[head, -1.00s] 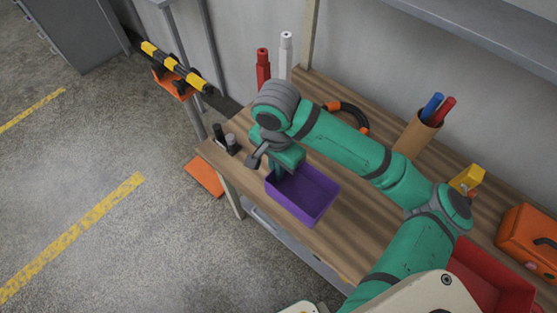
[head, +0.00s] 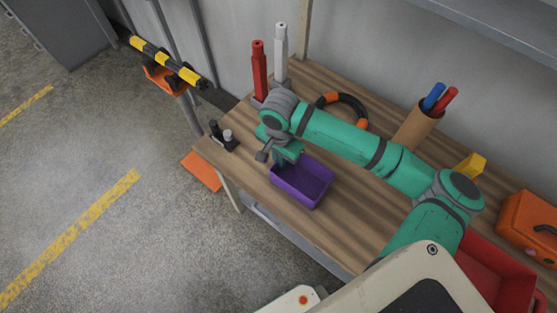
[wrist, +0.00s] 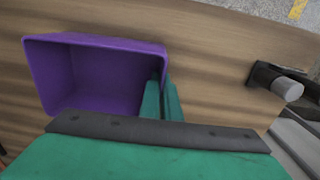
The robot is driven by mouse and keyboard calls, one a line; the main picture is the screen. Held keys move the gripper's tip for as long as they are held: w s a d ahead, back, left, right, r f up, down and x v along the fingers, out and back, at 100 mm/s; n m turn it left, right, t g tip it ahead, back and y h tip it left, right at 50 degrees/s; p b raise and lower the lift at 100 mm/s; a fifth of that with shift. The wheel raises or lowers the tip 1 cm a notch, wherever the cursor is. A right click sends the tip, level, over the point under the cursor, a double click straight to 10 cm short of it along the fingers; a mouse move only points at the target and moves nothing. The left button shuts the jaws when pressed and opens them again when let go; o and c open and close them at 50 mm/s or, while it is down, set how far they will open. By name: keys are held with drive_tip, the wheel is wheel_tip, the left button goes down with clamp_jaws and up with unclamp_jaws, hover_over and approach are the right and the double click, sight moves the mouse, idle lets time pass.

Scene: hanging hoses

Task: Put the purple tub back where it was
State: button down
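The purple tub (head: 306,181) is open-topped, empty and about level, over the wooden workbench near its front edge. In the wrist view the tub (wrist: 92,72) fills the upper left. My gripper (head: 283,162) is at the tub's left wall. In the wrist view its two green fingers (wrist: 162,100) are close together at the tub's right wall, one inside and one outside, so it looks shut on that wall. Whether the tub's base touches the bench is hard to tell.
On the workbench (head: 340,240), a small dark holder (head: 224,139) stands left of the tub. A red and a white bottle (head: 281,50), a black-orange ring (head: 345,107), a cardboard cup (head: 416,128) and a yellow block (head: 470,165) stand behind. A red bin (head: 490,270) and orange case (head: 528,222) are right.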

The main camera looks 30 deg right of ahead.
drive_tip(key=shift+s+d+f, duration=0.1)
drive_tip(key=shift+s+d, duration=0.1)
drive_tip(key=shift+d, duration=0.05)
drive_tip(key=c, duration=2)
unclamp_jaws()
drive_tip(key=shift+w+a+r, duration=0.1)
drive_tip(key=shift+r, duration=0.45)
wheel_tip(320, 180, up, 11)
